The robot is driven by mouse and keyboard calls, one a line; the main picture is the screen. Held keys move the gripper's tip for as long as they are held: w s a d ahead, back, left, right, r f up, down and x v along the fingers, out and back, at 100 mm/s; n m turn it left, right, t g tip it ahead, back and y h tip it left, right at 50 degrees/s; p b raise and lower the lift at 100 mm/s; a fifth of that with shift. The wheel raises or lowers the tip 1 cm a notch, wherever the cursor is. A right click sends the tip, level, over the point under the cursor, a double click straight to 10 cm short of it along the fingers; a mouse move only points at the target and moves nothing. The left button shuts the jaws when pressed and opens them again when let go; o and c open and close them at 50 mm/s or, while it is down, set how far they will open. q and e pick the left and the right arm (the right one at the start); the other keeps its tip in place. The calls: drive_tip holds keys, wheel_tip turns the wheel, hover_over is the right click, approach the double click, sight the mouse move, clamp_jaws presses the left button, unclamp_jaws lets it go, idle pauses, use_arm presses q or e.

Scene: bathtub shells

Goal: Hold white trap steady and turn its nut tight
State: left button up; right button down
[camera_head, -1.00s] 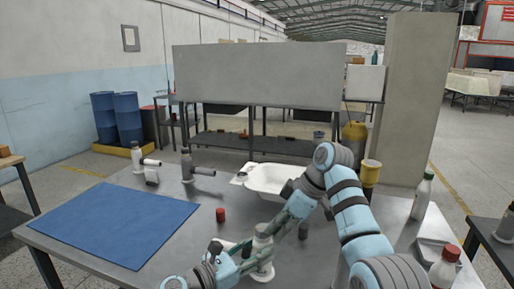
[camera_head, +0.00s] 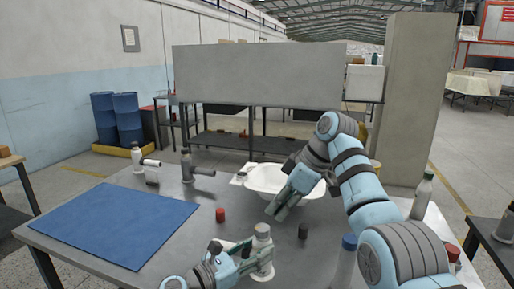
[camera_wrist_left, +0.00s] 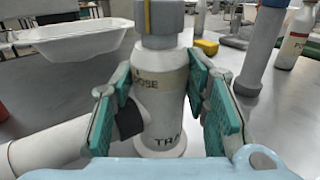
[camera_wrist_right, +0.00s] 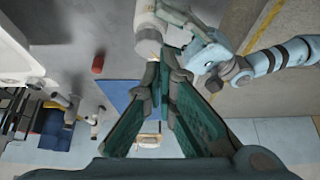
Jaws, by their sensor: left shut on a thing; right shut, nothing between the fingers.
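The white trap (camera_head: 263,258) stands upright near the table's front, its side pipe (camera_wrist_left: 50,148) pointing left in the left wrist view. Its grey nut (camera_wrist_left: 158,22) sits on top of the neck; whether it is tight I cannot tell. Marks on the body include "TRA". My left gripper (camera_head: 252,258) is shut around the body below the nut, a green-padded finger on each side in the left wrist view (camera_wrist_left: 160,112). My right gripper (camera_head: 282,208) is shut and empty, behind and above the trap, apart from it. The right wrist view shows its closed fingers (camera_wrist_right: 166,70).
A white basin (camera_head: 262,182) lies behind the trap. A red cap (camera_head: 220,215) and a dark cap (camera_head: 303,231) flank it. A blue-capped bottle (camera_head: 346,265) stands right. A dark trap (camera_head: 200,171) stands back left. The blue mat (camera_head: 115,222) is clear.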

sight(267, 238)
wheel_tip(267, 238, down, 6)
drive_tip(key=shift+f, duration=0.1)
drive_tip(key=shift+w+a, duration=0.35)
drive_tip(key=shift+a, duration=0.05)
idle(0.9)
drive_tip(key=shift+d, duration=0.1)
drive_tip(key=shift+s+d, duration=0.2)
wheel_tip(267, 238, up, 6)
idle(0.3)
wheel_tip(267, 238, down, 6)
drive_tip(key=shift+s+d+r, duration=0.1)
idle(0.5)
